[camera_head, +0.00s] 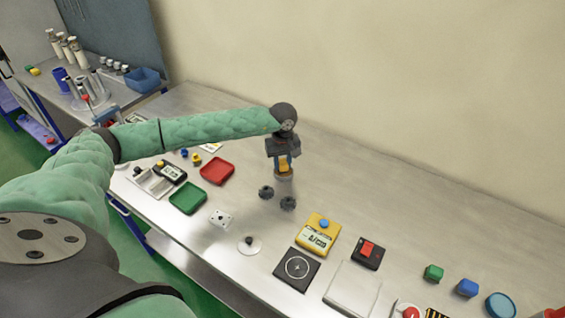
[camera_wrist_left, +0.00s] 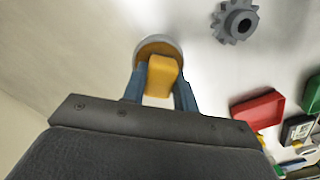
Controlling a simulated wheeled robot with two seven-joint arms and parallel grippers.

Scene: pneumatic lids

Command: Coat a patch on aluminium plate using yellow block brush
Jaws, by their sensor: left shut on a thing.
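My left gripper (camera_head: 283,160) is shut on the yellow block brush (camera_wrist_left: 162,76), which sits between its two blue fingers. The brush (camera_head: 284,165) is held low, right at the top of a small round grey pot (camera_head: 284,185). In the left wrist view the pot's rim (camera_wrist_left: 160,41) curves behind the brush, with an orange-brown inside. I cannot tell how far the brush reaches into the pot. A pale flat square plate (camera_head: 352,290), probably the aluminium plate, lies at the front of the bench. My right gripper is not in view.
Two dark gears (camera_head: 266,192) lie just in front of the pot. Red (camera_head: 217,171) and green (camera_head: 188,198) trays are to the left. A yellow meter (camera_head: 317,236), a black-and-red switch box (camera_head: 368,254) and a dark square pad (camera_head: 297,269) lie to the right. A wall runs behind the bench.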

